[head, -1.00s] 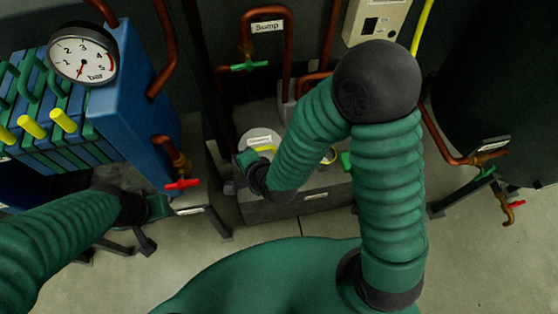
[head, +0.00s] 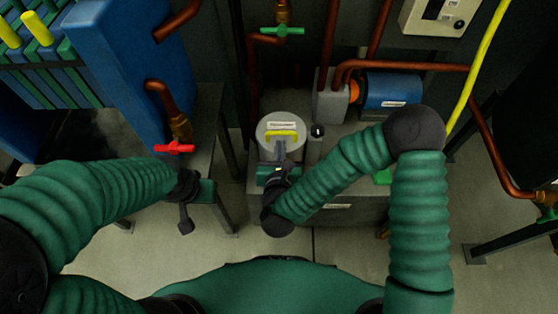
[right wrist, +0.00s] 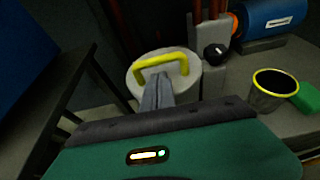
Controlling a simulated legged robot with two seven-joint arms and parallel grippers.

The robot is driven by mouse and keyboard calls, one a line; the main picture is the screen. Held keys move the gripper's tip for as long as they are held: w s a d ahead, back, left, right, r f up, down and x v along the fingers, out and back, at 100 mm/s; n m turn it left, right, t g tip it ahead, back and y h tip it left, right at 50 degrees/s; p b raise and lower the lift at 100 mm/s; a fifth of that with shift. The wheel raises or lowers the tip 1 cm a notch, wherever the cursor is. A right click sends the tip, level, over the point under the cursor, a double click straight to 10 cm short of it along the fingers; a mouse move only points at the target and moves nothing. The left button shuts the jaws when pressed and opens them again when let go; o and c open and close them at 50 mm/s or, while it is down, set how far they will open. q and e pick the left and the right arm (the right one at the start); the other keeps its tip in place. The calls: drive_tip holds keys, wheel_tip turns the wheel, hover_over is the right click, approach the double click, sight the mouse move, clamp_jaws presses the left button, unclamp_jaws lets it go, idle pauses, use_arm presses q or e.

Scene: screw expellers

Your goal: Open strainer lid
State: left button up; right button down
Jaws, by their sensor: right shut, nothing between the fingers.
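The strainer lid (head: 284,145) is a round grey disc with a yellow handle (head: 281,133) across its top and a white label behind the handle. It sits flat on the strainer. In the right wrist view the yellow handle (right wrist: 160,65) arches over the lid (right wrist: 187,80). My right gripper (head: 281,150) is shut and empty. Its fingers (right wrist: 158,92) point at the handle from the near side and overlap it in the picture; I cannot tell whether they touch. My left gripper (head: 186,222) hangs low at the left, away from the strainer; its finger state is unclear.
A black knob (right wrist: 216,52) stands right of the lid. A basket with a yellow rim (right wrist: 275,85) and a green block (right wrist: 307,97) lie farther right. A blue pump (head: 392,90) and copper pipes stand behind. A red valve (head: 174,148) and blue unit are at the left.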

drive_tip(key=shift+w+f, duration=0.2)
drive_tip(key=shift+w, duration=0.25)
drive_tip(key=shift+w+a, duration=0.25)
drive_tip(key=shift+a, duration=0.1)
use_arm(q)
drive_tip(key=shift+a+f, duration=0.3)
drive_tip(key=shift+a, duration=0.05)
drive_tip(key=shift+r, duration=0.1)
use_arm(e)
drive_tip(key=shift+d, duration=0.1)
